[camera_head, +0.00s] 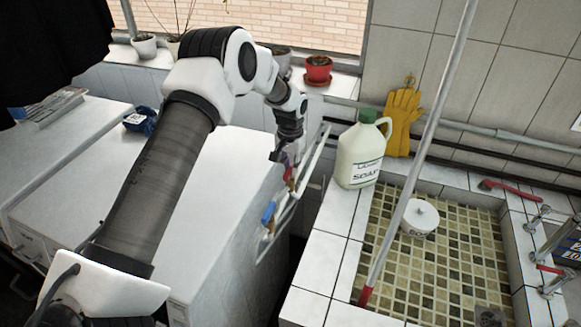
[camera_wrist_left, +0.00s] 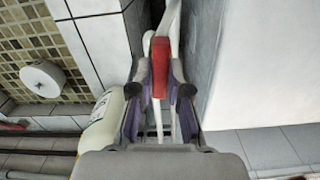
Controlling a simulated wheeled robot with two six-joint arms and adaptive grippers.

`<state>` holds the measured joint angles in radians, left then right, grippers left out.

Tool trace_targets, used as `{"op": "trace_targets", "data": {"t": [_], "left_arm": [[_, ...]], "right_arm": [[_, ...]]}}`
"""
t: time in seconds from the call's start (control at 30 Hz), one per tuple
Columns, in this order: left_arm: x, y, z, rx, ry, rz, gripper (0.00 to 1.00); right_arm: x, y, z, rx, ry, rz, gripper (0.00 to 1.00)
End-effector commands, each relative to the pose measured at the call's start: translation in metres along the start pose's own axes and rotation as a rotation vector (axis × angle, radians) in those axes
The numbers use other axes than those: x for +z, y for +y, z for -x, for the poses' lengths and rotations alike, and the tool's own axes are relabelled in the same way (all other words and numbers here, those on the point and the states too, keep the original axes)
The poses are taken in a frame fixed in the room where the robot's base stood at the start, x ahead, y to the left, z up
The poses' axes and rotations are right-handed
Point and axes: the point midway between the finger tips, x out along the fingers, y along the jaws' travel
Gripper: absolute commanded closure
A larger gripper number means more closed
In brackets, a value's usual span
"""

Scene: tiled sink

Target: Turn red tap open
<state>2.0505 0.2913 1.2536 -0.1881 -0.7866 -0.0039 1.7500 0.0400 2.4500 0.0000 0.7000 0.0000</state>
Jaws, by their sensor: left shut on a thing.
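The red tap handle (camera_wrist_left: 160,66) sits between the two fingers of my left gripper (camera_wrist_left: 160,92) in the wrist view, and the fingers are closed on it. In the head view, my left gripper (camera_head: 285,160) reaches down beside the white cabinet, and a bit of the red tap (camera_head: 289,173) shows at its fingertips. White pipes run down beside and below the tap. Much of the red tap is hidden by the gripper in the head view. My right gripper is not in view.
A blue tap handle (camera_head: 268,213) is just below the red one. The white cabinet (camera_head: 222,180) stands close on the left. A soap jug (camera_head: 358,160) stands on the tiled sink edge at right. A white round pot (camera_head: 420,220) is in the sink.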

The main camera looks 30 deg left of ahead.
Motion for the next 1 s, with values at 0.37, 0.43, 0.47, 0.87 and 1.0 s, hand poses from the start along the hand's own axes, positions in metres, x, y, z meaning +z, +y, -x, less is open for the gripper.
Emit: {"op": "trace_targets", "data": {"t": [0.37, 0.43, 0.47, 0.87, 1.0], "left_arm": [[0.0033, 0.0003, -0.004, 0.0, -0.011, 0.121, 1.0], [0.0034, 0.0004, -0.0041, 0.0, -0.011, 0.127, 1.0], [0.0034, 0.0004, -0.0041, 0.0, -0.011, 0.129, 1.0], [0.0036, 0.0004, -0.0044, 0.0, -0.012, 0.13, 0.59], [0.0025, 0.0003, -0.0031, 0.0, -0.008, 0.129, 0.58]], "right_arm": [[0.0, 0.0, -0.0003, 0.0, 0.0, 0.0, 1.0], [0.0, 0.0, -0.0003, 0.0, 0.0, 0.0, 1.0], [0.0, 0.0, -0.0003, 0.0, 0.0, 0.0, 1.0], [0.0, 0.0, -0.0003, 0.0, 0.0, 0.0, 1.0], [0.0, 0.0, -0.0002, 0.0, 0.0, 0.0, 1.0]]}}
